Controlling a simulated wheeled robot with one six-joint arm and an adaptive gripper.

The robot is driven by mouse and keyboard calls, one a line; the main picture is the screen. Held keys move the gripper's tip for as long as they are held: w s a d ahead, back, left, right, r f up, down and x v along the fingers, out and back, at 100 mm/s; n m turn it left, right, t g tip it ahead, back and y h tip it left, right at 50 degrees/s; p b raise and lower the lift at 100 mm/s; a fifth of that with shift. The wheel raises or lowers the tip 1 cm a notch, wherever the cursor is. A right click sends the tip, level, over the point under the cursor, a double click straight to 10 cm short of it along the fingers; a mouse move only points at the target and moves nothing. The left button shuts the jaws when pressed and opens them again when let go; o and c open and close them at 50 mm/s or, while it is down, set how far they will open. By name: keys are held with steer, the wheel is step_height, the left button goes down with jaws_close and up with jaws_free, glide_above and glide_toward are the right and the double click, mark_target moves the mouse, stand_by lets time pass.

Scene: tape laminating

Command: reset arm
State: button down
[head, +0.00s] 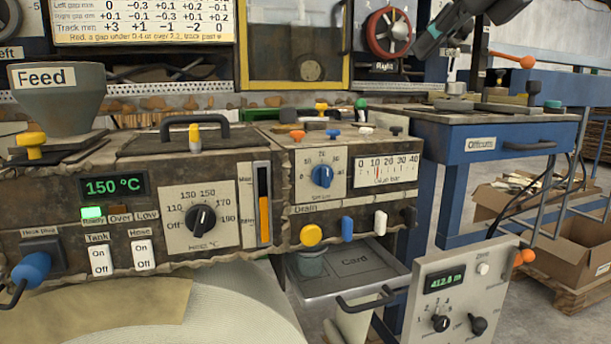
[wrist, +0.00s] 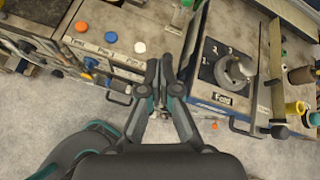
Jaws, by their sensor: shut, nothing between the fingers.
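My gripper (wrist: 163,76) is in the middle of the wrist view. Its two dark fingers are close together, shut, with nothing seen between them. It points at the gap between the bench with orange and blue knobs and the bench with a round grey fitting (wrist: 236,70). Grey concrete floor shows below it. In the head view, part of my arm shows at the top right, above the blue bench (head: 490,140); I cannot make out the fingertips there.
The machine panel (head: 150,240) fills the left of the head view, with its dial (head: 201,220) and a grey Feed hopper (head: 55,98). A control box (head: 455,300) stands at front right. Cardboard boxes (head: 575,248) are behind it.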

steer(key=s+f+n+g+h, duration=0.1)
steer(key=s+f+n, duration=0.4)
steer(key=f+n, duration=0.4)
steer(key=s+f+n+g+h, duration=0.2)
steer(key=s+f+n, duration=0.3)
steer(key=f, duration=1.8)
steer(key=s+f+n+g+h, duration=0.1)
steer(key=s+f+n, duration=0.4)
steer(key=f+n, duration=0.8)
step_height(320, 180, down, 4)
steer(key=shift+s+a+r+h, duration=0.25)
steer(key=shift+s+a+h, duration=0.1)
steer(key=shift+a, duration=0.1)
